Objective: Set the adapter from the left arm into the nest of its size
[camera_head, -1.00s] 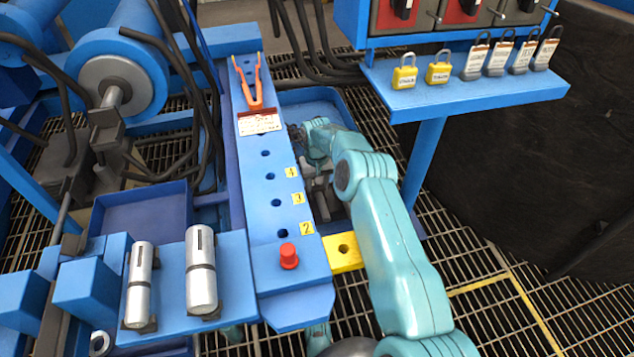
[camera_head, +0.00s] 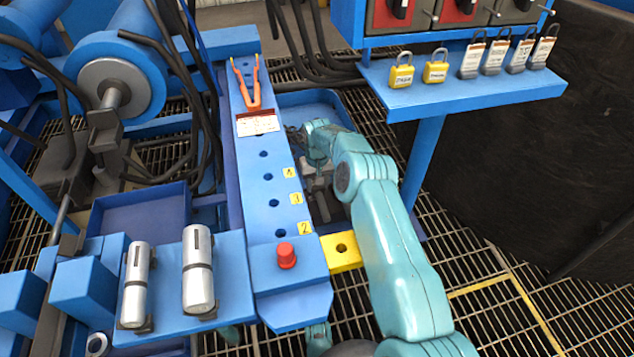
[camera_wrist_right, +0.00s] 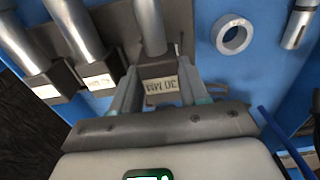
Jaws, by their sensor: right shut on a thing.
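My right gripper (camera_head: 318,182) reaches down into the blue tray beyond the long blue beam. In the right wrist view its two fingers (camera_wrist_right: 158,88) stand on either side of a dark block (camera_wrist_right: 162,71) with an upside-down "30 MM" label, shut on it. A silver cylinder (camera_wrist_right: 152,28) rises from that block. Two more silver cylinders in dark labelled blocks stand beside it to the left, the nearer one here (camera_wrist_right: 72,25); their labels are hard to read. I cannot tell which piece is the adapter. My left gripper is not in view.
The beam (camera_head: 250,165) carries numbered holes, a red knob (camera_head: 286,256) and an orange-handled tool (camera_head: 250,85). Two silver cylinders (camera_head: 198,270) lie on a blue shelf at left. A shelf with padlocks (camera_head: 470,95) overhangs at right. A grey ring (camera_wrist_right: 232,35) lies near the gripper.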

